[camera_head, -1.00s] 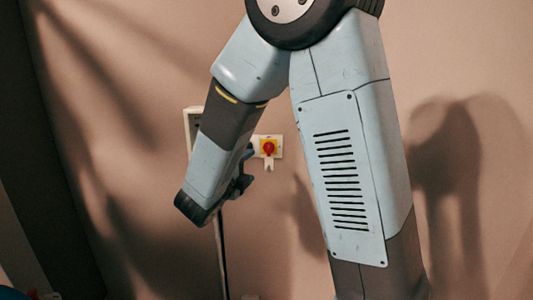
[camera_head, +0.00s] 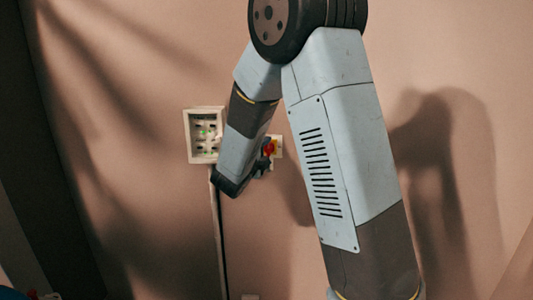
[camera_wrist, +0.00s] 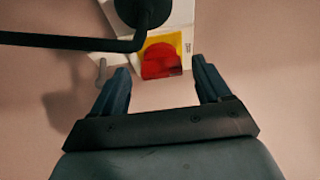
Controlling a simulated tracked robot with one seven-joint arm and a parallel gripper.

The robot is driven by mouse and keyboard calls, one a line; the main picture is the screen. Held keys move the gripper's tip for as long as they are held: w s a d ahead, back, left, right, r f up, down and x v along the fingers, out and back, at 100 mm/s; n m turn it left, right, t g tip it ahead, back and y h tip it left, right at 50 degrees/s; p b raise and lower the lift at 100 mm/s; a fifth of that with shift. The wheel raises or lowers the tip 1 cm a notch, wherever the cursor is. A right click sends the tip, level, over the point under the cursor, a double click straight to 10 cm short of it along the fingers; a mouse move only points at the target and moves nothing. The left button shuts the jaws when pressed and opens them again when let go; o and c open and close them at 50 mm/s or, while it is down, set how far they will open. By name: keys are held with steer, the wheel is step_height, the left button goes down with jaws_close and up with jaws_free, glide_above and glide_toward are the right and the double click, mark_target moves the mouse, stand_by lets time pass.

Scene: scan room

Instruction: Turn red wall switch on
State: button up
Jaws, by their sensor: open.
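The red wall switch (camera_head: 270,147) has a red knob on a yellow plate. It sits on a pale box on the wall, just right of my forearm's end. In the wrist view the red knob (camera_wrist: 160,60) shows ahead, between the fingertips and a little beyond them. My gripper (camera_wrist: 160,80) is open and empty, with one dark finger on each side of the switch's lower part. In the head view my gripper (camera_head: 262,167) is a small dark shape close to the switch, partly hidden by my arm.
A pale panel box (camera_head: 201,135) with several small lights and switches is on the wall left of the red switch. A dark cable or conduit (camera_head: 217,235) runs down below it. The wall around is mostly bare.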

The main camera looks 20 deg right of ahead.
steer(key=shift+w+d, duration=0.25)
